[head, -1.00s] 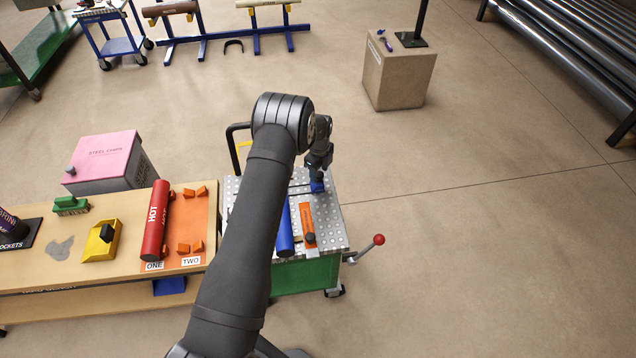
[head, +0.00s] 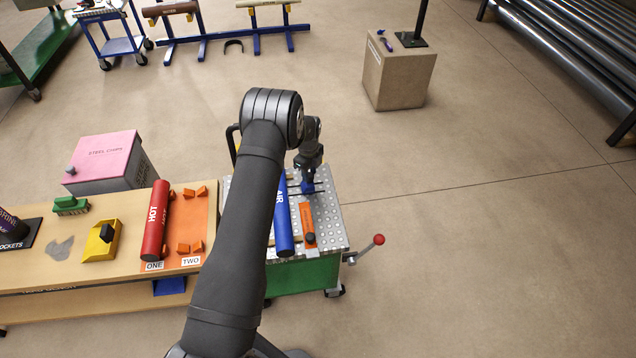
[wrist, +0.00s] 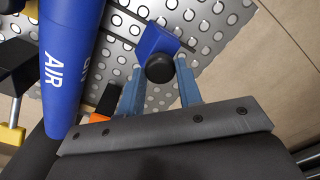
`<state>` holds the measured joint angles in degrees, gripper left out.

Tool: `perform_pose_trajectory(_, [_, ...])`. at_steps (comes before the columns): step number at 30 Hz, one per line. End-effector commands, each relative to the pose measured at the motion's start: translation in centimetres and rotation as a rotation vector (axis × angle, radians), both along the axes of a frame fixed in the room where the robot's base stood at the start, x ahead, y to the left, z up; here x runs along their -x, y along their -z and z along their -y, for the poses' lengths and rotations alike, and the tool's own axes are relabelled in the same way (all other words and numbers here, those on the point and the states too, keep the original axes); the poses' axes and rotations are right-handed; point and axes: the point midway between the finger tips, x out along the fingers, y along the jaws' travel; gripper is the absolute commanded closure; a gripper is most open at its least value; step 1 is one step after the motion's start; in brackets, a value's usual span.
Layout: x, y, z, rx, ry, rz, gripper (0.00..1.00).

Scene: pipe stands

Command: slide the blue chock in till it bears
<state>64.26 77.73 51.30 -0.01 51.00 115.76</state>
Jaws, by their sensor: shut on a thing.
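The blue chock (head: 308,187) is on the perforated metal cart top, to the right of the blue AIR pipe (head: 283,222). In the wrist view the chock (wrist: 153,43) shows a black round knob (wrist: 160,68) between the two blue fingers of my gripper (wrist: 160,85). My gripper (head: 308,178) is shut on the chock. The AIR pipe (wrist: 70,60) stands to the left in the wrist view, with a gap of bare metal top between it and the chock.
An orange piece with a black knob (head: 309,236) lies on the cart top (head: 328,228) nearer the camera. A red-knobbed lever (head: 379,239) sticks out right of the cart. The red HOT pipe (head: 155,222) rests on the wooden bench at left.

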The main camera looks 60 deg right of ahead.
Motion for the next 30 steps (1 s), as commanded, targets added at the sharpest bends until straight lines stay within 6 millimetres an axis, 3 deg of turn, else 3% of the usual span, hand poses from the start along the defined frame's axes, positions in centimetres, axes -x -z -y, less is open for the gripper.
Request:
perform_pose_trajectory(9, [-1.6,-0.1,-1.5,0.001,-0.001,0.001,0.76])
perform_pose_trajectory(22, [-1.8,-0.1,-1.7,0.001,-0.001,0.001,0.76])
perform_pose_trajectory(30, [-3.0,-0.1,-2.9,0.001,-0.002,0.001,0.76])
